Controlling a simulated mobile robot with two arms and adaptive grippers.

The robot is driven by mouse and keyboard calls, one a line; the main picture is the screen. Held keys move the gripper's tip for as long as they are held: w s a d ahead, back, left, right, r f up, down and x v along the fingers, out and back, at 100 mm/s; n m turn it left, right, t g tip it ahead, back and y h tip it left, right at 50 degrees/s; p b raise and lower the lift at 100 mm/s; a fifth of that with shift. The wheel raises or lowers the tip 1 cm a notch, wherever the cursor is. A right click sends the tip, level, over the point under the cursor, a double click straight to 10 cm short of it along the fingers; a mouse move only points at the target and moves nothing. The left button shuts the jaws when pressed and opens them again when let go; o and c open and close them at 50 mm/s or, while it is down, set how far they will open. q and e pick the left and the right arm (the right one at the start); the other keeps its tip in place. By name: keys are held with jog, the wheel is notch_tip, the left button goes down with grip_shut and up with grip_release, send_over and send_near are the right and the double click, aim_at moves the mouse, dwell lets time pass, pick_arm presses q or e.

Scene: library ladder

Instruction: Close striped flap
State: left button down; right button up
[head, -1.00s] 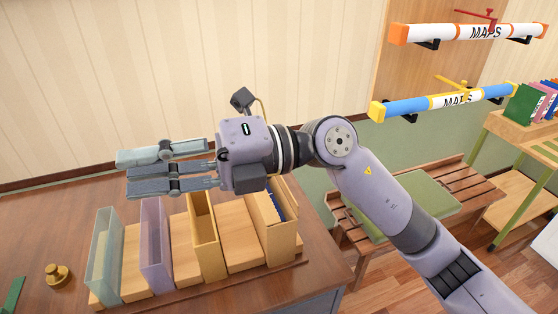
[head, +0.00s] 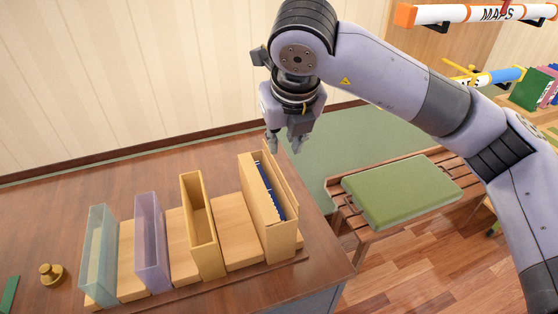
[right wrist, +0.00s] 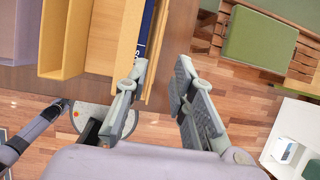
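The rightmost box (head: 256,215) is an upright tan file box with blue contents (head: 268,188). A thin wooden panel (head: 283,190) stands along its right side, slightly apart from it at the top; I see no clear stripes on it. My right gripper (head: 284,147) points down just above and behind the top of this box. In the right wrist view its fingers (right wrist: 157,82) are apart and empty, with the panel (right wrist: 176,45) beyond the gap between them. The blue contents show left of the panel. My left gripper is not in view in the head picture.
A yellow box (head: 200,225), a purple holder (head: 152,245) and a clear teal holder (head: 100,258) stand to the left on the wooden table (head: 120,185). A brass weight (head: 51,275) is further left. A bench with a green cushion (head: 400,188) stands right of the table.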

aim_at(278, 168)
jog(key=p+x, duration=0.2)
jog(key=x, duration=0.9)
jog(key=shift+f+p, duration=0.15)
jog(key=shift+p, duration=0.2)
jog(key=shift+c, duration=0.3)
grip_shut()
